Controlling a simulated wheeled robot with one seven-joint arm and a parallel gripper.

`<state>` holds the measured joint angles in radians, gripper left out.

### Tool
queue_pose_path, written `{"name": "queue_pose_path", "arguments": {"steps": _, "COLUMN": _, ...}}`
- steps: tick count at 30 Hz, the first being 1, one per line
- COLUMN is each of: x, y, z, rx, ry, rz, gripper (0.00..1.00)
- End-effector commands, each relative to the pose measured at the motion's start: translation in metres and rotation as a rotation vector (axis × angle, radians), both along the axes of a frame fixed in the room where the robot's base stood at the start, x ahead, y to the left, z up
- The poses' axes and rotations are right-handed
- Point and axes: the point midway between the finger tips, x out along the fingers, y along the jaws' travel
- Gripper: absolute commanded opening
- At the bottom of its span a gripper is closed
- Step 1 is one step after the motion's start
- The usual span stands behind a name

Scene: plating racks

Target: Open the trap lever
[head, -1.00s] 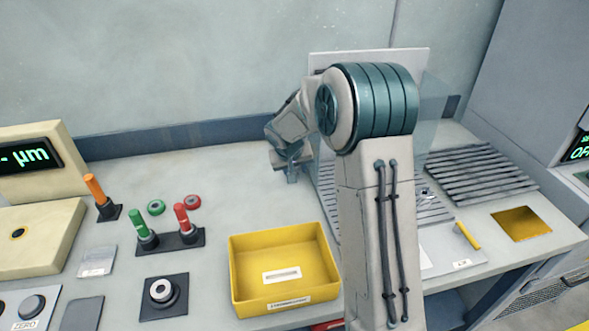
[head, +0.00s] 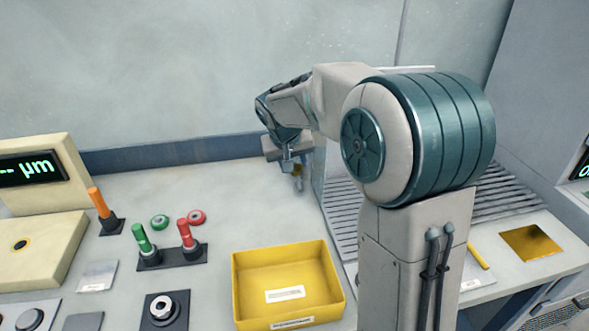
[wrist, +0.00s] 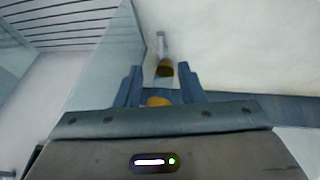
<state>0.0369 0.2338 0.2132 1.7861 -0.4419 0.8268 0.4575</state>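My gripper (wrist: 160,88) is at the end of my arm in the wrist view, its two fingers apart. Between them shows a small piece with a yellow-brown end (wrist: 165,69) and a grey rod. Gaps show on both sides of it. In the head view my gripper (head: 297,165) is above the bench left of the slatted rack, with a yellowish bit at its fingertips. A yellow lever (head: 478,257) shows at the front of the rack unit, partly hidden by my arm and far from my gripper. I cannot tell which is the trap lever.
A clear panel (wrist: 108,62) stands close to my gripper, beside the slatted rack (wrist: 65,22). A yellow tray (head: 240,290) sits in front. Orange (head: 97,202), green (head: 142,238) and red (head: 185,233) levers stand at left. The bench between them and my gripper is clear.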

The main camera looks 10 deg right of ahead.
Motion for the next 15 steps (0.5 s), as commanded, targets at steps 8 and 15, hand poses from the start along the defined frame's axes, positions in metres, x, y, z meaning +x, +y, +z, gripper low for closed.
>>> {"name": "queue_pose_path", "arguments": {"steps": 8, "x": -0.001, "y": 0.001, "z": 0.002, "rx": 0.000, "ry": 0.000, "rz": 0.000, "gripper": 0.35}}
{"name": "queue_pose_path", "arguments": {"steps": 15, "x": 0.012, "y": 0.023, "z": -0.009, "rx": -0.044, "ry": 0.029, "rz": -0.033, "gripper": 0.00}}
